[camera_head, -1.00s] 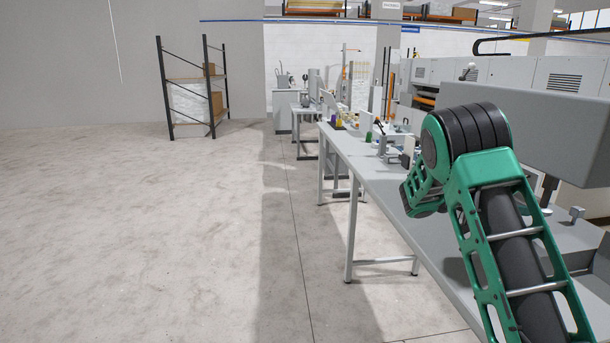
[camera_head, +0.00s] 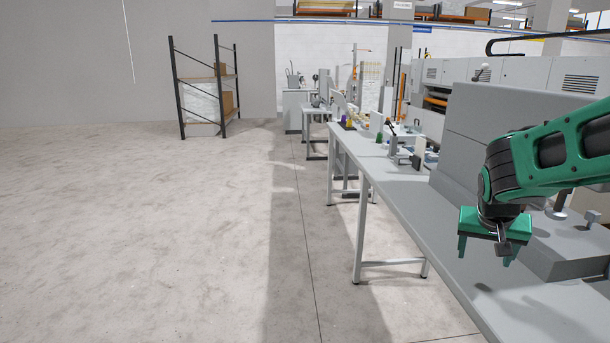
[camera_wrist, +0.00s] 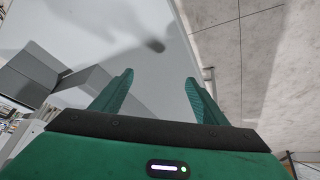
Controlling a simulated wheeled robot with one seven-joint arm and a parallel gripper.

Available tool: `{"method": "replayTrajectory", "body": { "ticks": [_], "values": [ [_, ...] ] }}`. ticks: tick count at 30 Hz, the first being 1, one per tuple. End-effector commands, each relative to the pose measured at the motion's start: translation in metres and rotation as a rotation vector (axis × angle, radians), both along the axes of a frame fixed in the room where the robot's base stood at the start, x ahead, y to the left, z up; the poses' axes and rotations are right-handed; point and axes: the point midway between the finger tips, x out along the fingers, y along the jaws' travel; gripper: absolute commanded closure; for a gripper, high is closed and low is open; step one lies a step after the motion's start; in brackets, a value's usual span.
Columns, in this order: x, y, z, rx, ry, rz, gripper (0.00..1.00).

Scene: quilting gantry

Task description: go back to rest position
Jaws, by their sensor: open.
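My gripper (camera_head: 485,252) is at the right of the head view, hanging over the grey work table (camera_head: 450,262) with its fingers pointing down. It is green, with a black wrist joint above it. In the wrist view my gripper (camera_wrist: 158,95) shows two green fingers spread apart, with nothing between them. The table's pale top (camera_wrist: 165,88) lies beyond the fingertips, apart from them. My forearm reaches in from the right edge of the head view.
Small items (camera_head: 395,140) stand at the table's far end. A shelf rack (camera_head: 205,85) stands at the back left. The concrete floor (camera_head: 150,220) at the left is clear.

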Motion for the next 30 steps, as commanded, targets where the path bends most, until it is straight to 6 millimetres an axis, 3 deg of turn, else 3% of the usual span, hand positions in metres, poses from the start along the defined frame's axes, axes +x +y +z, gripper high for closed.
{"method": "replayTrajectory", "body": {
  "ticks": [6,14,17,22,27,30],
  "values": [
    [-0.061,0.069,0.003,0.082,0.048,0.27,0.33],
    [-0.124,0.127,-0.001,0.122,0.088,0.529,0.33],
    [-0.148,0.095,-0.006,0.147,0.148,0.426,0.33],
    [-0.205,0.047,-0.014,0.216,0.258,0.222,0.33],
    [-0.263,0.021,-0.019,0.304,0.352,0.041,0.33],
    [-0.283,0.015,-0.02,0.34,0.382,-0.019,0.33]
  ]
}}
